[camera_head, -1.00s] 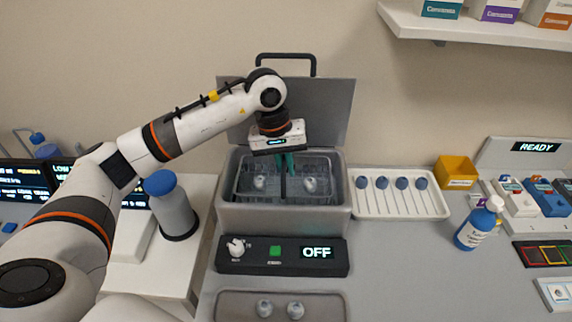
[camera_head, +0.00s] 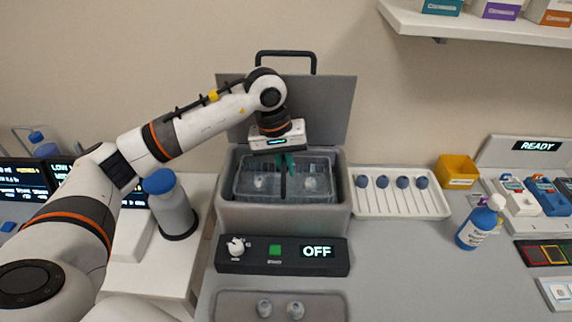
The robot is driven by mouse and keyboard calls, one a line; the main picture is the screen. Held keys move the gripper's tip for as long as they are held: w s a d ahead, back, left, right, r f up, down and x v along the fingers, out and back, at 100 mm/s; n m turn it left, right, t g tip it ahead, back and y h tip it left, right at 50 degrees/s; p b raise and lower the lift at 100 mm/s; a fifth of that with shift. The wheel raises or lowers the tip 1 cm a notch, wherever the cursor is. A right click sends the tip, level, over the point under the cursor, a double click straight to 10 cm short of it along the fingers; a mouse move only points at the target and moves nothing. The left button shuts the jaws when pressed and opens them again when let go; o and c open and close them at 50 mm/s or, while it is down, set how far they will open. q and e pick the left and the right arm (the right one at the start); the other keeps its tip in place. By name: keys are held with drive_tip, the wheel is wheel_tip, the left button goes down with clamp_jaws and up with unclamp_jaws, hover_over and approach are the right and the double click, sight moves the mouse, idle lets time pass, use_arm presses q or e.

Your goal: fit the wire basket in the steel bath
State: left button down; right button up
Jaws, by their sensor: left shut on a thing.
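The steel bath (camera_head: 283,219) is a grey open box at the middle of the view, its lid (camera_head: 338,110) raised behind it. The wire basket (camera_head: 244,187) sits inside the bath opening, with two pale round items in it. My left gripper (camera_head: 285,165) reaches down over the bath from above. Its greenish fingers are shut on the basket's dark upright handle at the middle. The gripper hides part of the basket's back. How deep the basket rests in the bath is hard to tell. My right gripper is out of view.
A control panel (camera_head: 257,257) reading OFF stands in front of the bath, with a grey tray (camera_head: 232,304) nearer. A white rack (camera_head: 402,207) with blue-capped pieces is close on the right. A blue bottle (camera_head: 472,233) stands farther right. A capped jar (camera_head: 174,218) is at left.

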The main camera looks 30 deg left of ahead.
use_arm(q)
drive_tip(key=shift+f+b, duration=1)
drive_tip(key=shift+b, duration=0.15)
idle(1.1)
idle(0.3)
drive_tip(key=c, duration=1.8)
unclamp_jaws()
drive_tip(key=shift+r, duration=0.25)
drive_tip(key=shift+r+p, duration=0.8)
drive_tip(key=shift+r, duration=1)
drive_tip(key=o, duration=0.6)
drive_tip(key=shift+c, duration=0.2)
